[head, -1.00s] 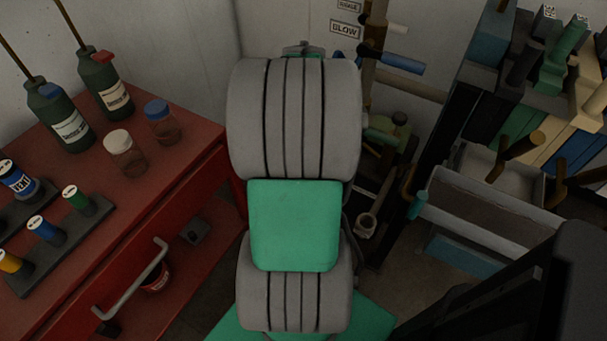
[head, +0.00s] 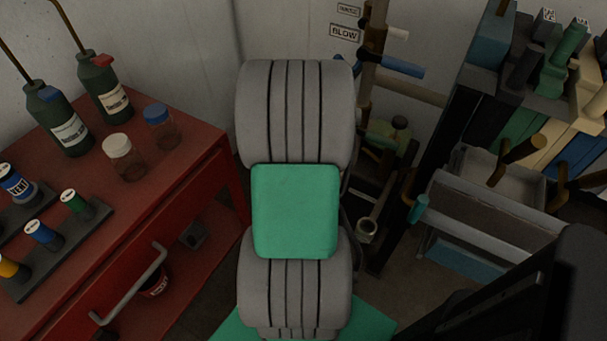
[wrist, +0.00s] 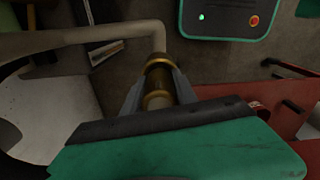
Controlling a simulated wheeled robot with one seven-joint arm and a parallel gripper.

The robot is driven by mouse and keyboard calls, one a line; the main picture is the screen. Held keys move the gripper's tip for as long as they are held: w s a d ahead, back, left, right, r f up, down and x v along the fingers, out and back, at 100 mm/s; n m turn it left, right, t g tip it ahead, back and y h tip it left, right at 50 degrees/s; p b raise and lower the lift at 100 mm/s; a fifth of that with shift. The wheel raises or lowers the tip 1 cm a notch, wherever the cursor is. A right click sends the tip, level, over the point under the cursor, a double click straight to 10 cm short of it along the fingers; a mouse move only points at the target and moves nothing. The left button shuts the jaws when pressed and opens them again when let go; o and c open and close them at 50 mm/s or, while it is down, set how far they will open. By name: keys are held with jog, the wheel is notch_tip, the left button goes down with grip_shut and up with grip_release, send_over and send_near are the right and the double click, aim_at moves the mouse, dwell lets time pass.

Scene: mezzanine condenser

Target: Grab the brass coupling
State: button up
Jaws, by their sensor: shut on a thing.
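The brass coupling (wrist: 157,101) is a short golden-brown cylinder with a thicker ring at its far end, in the middle of the wrist view. My gripper (wrist: 159,80) has its two grey fingers on either side of the coupling and is shut on it. A pale bent pipe (wrist: 120,34) comes in from the left and turns down to the coupling's far end. I cannot tell whether the two are joined. In the head view my own arm fills the middle, and the gripper and coupling are hidden.
A red cart (head: 130,205) with bottles and jars stands at the left. A metal bin (head: 490,225) and a loaded rack (head: 530,110) stand at the right. A green-edged panel with lit buttons (wrist: 228,16) lies beyond the coupling in the wrist view. Pipes run along the back wall.

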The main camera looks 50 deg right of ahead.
grip_shut()
jog(key=shift+r, duration=0.15)
dwell(0.4)
